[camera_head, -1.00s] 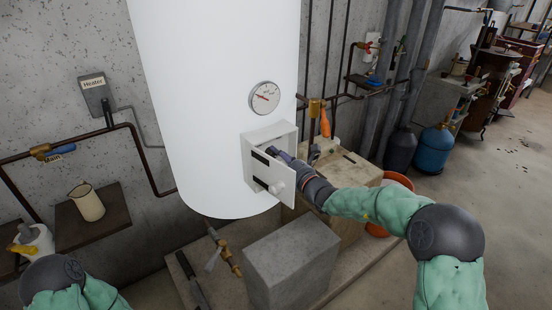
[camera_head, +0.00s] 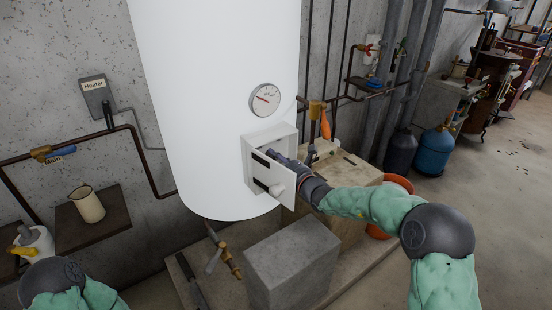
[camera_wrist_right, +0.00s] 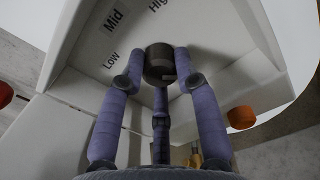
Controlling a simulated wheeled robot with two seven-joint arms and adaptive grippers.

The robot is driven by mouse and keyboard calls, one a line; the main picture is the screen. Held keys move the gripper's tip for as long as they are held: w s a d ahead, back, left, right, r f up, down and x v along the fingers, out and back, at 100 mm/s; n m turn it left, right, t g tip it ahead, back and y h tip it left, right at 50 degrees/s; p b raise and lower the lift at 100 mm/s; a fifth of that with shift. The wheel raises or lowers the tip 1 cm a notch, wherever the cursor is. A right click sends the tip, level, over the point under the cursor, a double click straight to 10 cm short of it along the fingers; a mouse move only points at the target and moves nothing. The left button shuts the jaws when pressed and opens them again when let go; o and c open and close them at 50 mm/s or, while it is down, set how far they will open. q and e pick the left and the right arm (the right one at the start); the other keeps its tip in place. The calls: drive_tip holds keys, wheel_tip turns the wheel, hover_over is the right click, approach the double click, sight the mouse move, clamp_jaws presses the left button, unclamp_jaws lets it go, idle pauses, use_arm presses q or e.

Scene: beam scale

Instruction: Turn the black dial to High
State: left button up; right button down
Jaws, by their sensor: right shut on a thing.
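The black dial (camera_wrist_right: 160,62) sits inside a white box, with the printed words Low, Mid and a partly cut-off High around it in the right wrist view. My right gripper (camera_wrist_right: 160,75) is shut on the dial, its purple fingers on both sides of it. Which word the dial points to cannot be told. In the head view, the right gripper (camera_head: 278,157) reaches into the white box (camera_head: 268,140) on the front of the white tank, and the dial is hidden there. My left arm shows at the lower left; its gripper is out of view.
The box's open white door (camera_head: 270,179) with a round knob hangs just below my right gripper. A round gauge (camera_head: 265,100) is above the box on the white tank (camera_head: 220,80). A grey block (camera_head: 292,262) stands below.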

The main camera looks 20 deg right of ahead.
drive_tip(key=shift+r, duration=0.25)
drive_tip(key=c, duration=1.2)
unclamp_jaws()
drive_tip(key=o, duration=0.3)
drive_tip(key=shift+f, duration=0.1)
drive_tip(key=v, duration=1.2)
